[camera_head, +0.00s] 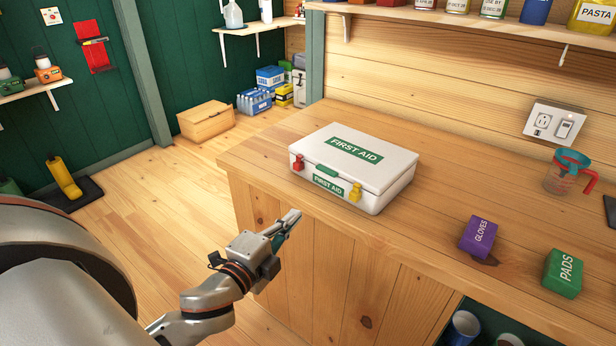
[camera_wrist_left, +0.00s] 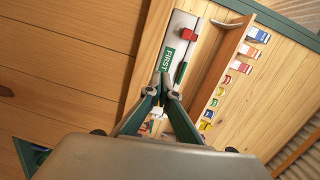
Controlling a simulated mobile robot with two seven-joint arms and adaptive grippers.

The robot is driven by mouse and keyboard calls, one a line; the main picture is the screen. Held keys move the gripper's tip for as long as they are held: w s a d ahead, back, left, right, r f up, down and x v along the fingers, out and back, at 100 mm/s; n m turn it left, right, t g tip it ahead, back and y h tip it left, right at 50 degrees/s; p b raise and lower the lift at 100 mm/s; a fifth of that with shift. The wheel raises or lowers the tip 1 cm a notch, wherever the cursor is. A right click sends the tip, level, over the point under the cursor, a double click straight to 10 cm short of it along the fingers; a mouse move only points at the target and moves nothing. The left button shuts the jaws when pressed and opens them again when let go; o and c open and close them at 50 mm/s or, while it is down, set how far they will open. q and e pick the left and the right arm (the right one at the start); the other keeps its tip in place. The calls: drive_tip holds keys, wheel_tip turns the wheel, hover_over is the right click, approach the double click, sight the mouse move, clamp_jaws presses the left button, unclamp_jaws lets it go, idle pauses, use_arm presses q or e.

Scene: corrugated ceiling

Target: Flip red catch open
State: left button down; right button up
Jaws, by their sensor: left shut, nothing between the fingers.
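A white first aid box (camera_head: 360,160) with a green label sits closed on the wooden counter. Its red catch (camera_head: 299,163) is on the left of the front face, at the lid seam. Its yellow catch (camera_head: 355,192) is on the right of the same face. My left gripper (camera_head: 292,218) is shut and empty, in front of the counter edge and apart from the box. In the left wrist view, the red catch (camera_wrist_left: 188,34) shows beyond the fingertips (camera_wrist_left: 164,84), near the box's front label. The right gripper is not in view.
Purple gloves box (camera_head: 478,237), green pads box (camera_head: 562,273) and a clear measuring cup with a red handle (camera_head: 567,172) stand right on the counter (camera_head: 430,225). The counter left of the first aid box is clear. A shelf (camera_head: 450,23) runs above.

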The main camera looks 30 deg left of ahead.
use_arm(q)
drive_tip(key=r, duration=0.2)
drive_tip(key=r+m, duration=0.1)
drive_tip(key=shift+w+a+r+t, duration=0.1)
drive_tip(key=shift+w+a+t, duration=0.1)
drive_tip(key=shift+a+t, duration=0.15)
approach(308, 167)
drive_tip(key=shift+y, duration=0.3)
drive_tip(key=w+d, duration=0.1)
drive_tip(key=w, duration=0.1)
drive_tip(key=w+d, duration=0.2)
drive_tip(key=shift+w+d+r, duration=0.1)
drive_tip(key=shift+w+d, duration=0.2)
drive_tip(key=shift+w, duration=0.1)
drive_tip(key=a, duration=0.3)
drive_tip(key=shift+w, duration=0.3)
drive_tip(key=shift+w+a, duration=0.15)
drive_tip(key=shift+a, duration=0.3)
